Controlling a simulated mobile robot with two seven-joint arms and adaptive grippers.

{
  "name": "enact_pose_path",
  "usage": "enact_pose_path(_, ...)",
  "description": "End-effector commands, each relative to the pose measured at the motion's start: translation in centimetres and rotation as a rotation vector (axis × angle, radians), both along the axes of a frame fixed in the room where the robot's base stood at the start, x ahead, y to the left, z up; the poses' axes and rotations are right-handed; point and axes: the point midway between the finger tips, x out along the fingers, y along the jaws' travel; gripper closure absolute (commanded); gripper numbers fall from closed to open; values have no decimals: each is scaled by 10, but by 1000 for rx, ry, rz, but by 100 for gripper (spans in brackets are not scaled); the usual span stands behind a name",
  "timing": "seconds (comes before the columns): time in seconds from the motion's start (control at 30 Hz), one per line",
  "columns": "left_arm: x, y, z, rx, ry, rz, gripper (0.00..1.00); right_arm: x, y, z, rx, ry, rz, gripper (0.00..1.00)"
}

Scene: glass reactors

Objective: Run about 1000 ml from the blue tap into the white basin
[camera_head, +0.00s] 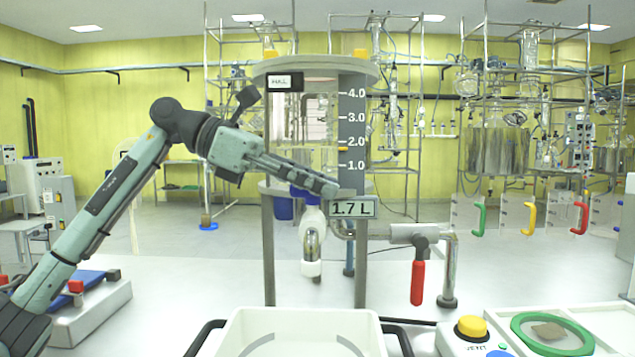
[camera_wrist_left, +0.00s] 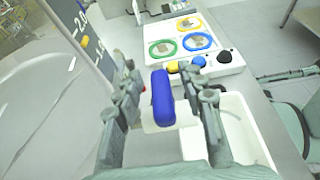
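The blue tap handle (camera_head: 304,193) is on the front of the tank, partly hidden by my left gripper in the head view. In the left wrist view the blue handle (camera_wrist_left: 162,98) stands between the two fingers of my left gripper (camera_wrist_left: 163,100), with a gap seen on both sides. The left gripper (camera_head: 330,187) is open. Below the tap a pale spout (camera_head: 312,265) points down. The white basin (camera_head: 300,318) stands in front; no stream into it can be made out. The tank display (camera_head: 352,208) reads 1.7 L. My right gripper is not in view.
A red-handled tap (camera_head: 418,283) hangs right of the tank. A console with a yellow button (camera_head: 471,327) and a green ring (camera_head: 516,330) lies front right. Tank legs (camera_head: 268,250) flank the spout. A grey-white device (camera_head: 95,310) stands at left.

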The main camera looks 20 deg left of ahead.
Motion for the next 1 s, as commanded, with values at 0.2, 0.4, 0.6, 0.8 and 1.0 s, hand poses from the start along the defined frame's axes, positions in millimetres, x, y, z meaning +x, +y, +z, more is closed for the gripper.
enact_pose_path(0.2,-1,4,2,-1,0,2,60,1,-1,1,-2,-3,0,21)
enact_pose_path(0.4,-8,33,15,-1,0,5,60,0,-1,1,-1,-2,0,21)
enact_pose_path(0.6,-18,71,31,-1,-1,5,60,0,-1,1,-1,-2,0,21)
enact_pose_path(0.8,-26,98,43,-1,-1,2,60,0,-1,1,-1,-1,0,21)
enact_pose_path(1.0,-29,107,46,0,0,0,60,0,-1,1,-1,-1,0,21)
